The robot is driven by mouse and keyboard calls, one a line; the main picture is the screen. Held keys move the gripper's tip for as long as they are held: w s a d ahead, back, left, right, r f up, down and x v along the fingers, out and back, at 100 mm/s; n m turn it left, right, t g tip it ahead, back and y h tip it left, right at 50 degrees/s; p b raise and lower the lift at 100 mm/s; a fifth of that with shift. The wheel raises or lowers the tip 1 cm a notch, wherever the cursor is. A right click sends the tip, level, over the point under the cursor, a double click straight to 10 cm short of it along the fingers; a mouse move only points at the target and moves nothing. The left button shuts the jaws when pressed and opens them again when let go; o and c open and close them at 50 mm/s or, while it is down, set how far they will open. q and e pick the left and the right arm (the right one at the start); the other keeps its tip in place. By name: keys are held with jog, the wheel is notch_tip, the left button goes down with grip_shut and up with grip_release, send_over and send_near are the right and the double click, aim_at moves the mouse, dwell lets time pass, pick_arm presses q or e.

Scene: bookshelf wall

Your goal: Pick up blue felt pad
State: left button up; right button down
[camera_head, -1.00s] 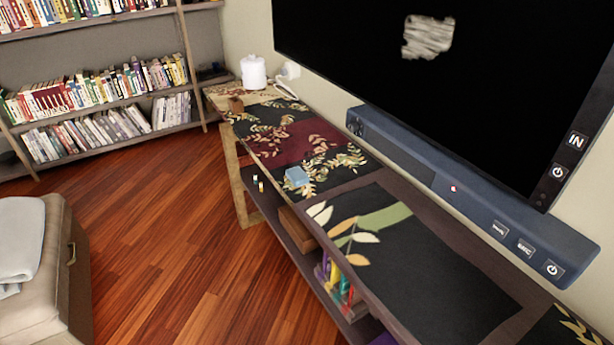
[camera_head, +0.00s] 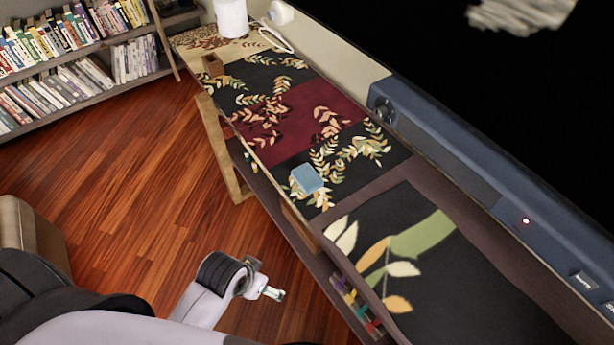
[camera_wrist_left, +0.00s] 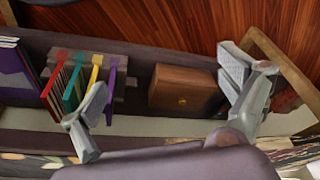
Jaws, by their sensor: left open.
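The blue felt pad (camera_head: 307,178) is a small light-blue block-like piece. It lies on the patterned cloth near the front edge of the long console top in the head view. My left gripper (camera_head: 268,293) is in front of the console, over the floor, to the lower left of the pad and apart from it. In the left wrist view its two fingers (camera_wrist_left: 165,92) are spread wide with nothing held between them. The pad cannot be made out in the left wrist view. My right gripper is not in view.
The console's lower shelf (camera_wrist_left: 135,115) holds a brown wooden box (camera_wrist_left: 186,90) and colourful upright files (camera_wrist_left: 82,85). A blue soundbar (camera_head: 460,170) runs along the console's back under a dark screen. A brown block (camera_head: 212,65) and a white canister (camera_head: 231,18) stand at the far end.

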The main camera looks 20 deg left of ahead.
pick_arm(q)
jog(key=w+d+r+m+h, duration=0.2)
jog(key=w+d+r+m, duration=0.3)
jog(key=w+r, duration=0.65)
jog(key=w+a+r, duration=0.3)
jog(key=w+r, duration=0.2)
jog(key=w, duration=0.2)
jog(key=w+a+r, duration=0.3)
jog(key=w+r, duration=0.2)
jog(key=w, duration=0.3)
send_over(307, 176)
jog(key=s+a, duration=0.2)
jog(key=shift+m+g, duration=0.3)
jog(key=f, duration=1)
jog(key=shift+w+f, duration=0.25)
jog(key=shift+f, duration=0.15)
jog(key=shift+d+p+x, duration=0.2)
jog(key=shift+p+x, duration=0.15)
jog(key=shift+x, duration=2.7)
jog(key=shift+r, duration=0.1)
jog(key=c, duration=1.2)
